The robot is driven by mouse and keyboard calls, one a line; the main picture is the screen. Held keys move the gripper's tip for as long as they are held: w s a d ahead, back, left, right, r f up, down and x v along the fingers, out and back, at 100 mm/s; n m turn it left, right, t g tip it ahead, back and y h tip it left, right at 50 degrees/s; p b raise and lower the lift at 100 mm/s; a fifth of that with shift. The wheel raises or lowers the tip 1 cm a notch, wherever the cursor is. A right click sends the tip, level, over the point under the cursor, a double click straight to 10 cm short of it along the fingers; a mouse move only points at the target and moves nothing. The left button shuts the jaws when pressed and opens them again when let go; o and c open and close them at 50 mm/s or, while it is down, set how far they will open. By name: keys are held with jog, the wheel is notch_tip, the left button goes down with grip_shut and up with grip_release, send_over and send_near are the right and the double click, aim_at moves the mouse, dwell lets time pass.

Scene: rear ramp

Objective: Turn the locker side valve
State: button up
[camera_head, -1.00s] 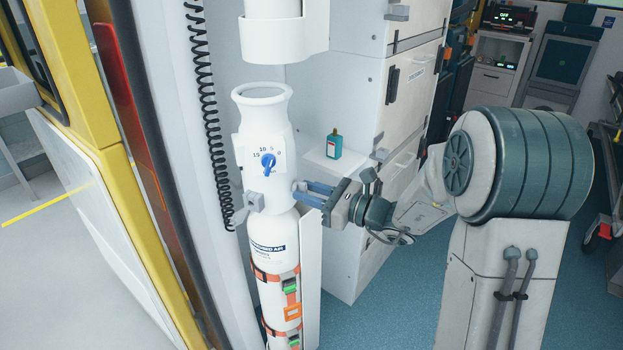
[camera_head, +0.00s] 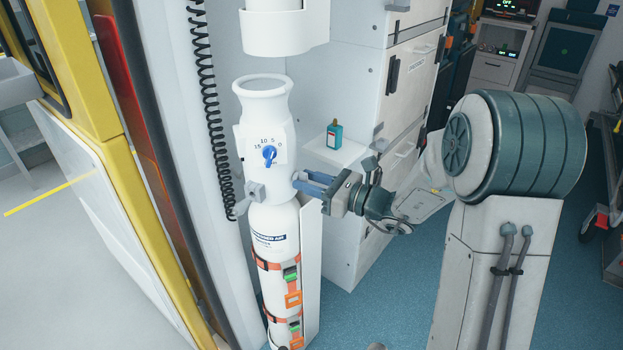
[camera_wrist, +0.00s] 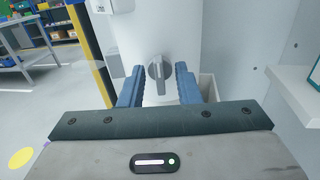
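The side valve is a grey lever knob (camera_wrist: 156,73) on the white cylinder body (camera_wrist: 172,40) in the wrist view. Its lever stands roughly upright. My gripper (camera_wrist: 158,78) is open, with one blue finger on each side of the knob and a visible gap at both sides. In the head view, my gripper (camera_head: 305,182) reaches from the right to the right side of the white cylinder (camera_head: 268,215). The valve there is mostly hidden by the fingers. A blue dial (camera_head: 269,156) with a number scale faces front on the cylinder's upper part.
A grey fitting (camera_head: 256,192) sticks out at the cylinder's left front. A small teal bottle (camera_head: 334,135) stands on a white shelf (camera_head: 345,152) behind my gripper. A black coiled cord (camera_head: 208,110) hangs to the left. Blue floor (camera_head: 375,295) is open below my arm.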

jog(key=p+v, duration=0.1)
jog(key=v, duration=1.3)
jog(key=shift+w+d+f, duration=0.15)
jog(key=shift+w, duration=0.05)
